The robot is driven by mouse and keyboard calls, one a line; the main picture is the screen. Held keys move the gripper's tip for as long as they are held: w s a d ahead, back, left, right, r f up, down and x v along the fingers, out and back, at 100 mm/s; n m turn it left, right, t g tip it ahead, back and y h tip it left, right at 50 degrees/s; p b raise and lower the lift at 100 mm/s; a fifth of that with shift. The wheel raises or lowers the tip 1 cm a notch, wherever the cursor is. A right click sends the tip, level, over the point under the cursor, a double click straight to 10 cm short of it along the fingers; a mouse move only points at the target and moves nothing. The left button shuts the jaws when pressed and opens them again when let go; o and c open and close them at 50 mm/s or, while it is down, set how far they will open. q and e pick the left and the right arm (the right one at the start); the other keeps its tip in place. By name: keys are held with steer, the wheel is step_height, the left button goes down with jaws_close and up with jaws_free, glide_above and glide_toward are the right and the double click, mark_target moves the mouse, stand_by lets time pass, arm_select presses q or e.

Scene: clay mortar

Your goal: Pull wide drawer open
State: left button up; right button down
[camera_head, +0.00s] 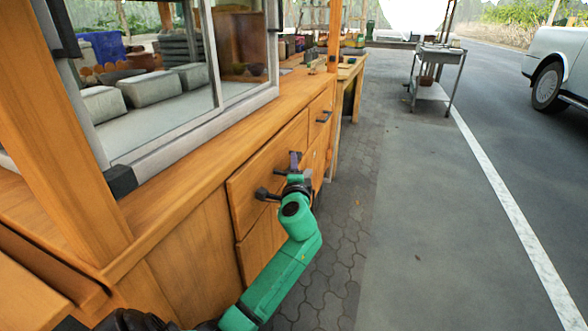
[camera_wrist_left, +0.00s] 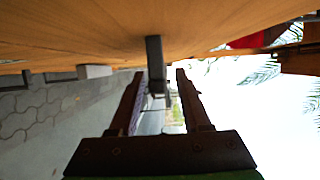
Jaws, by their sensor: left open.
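The wide drawer (camera_head: 243,193) is in the front of the wooden cabinet, left of centre in the head view, and its front looks flush with the cabinet. My left gripper (camera_head: 280,177) is at the drawer front, and its green arm comes up from below. In the left wrist view, the dark drawer handle (camera_wrist_left: 155,58) stands out from the wood, end-on between the two open fingertips of my left gripper (camera_wrist_left: 156,74). I see a gap beside the handle, and no clear grip on it. In the head view, my gripper hides much of the handle. My right gripper is not in view.
A smaller drawer with a dark handle (camera_head: 324,116) is farther along the cabinet. A glass-fronted case (camera_head: 160,80) stands on the countertop. The paved floor (camera_head: 350,200) right of the cabinet is clear. A metal cart (camera_head: 436,70) and a parked car (camera_head: 560,65) are farther off.

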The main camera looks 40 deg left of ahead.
arm_select(q)
jaws_close()
steer(key=shift+f, duration=0.1)
stand_by(1.3)
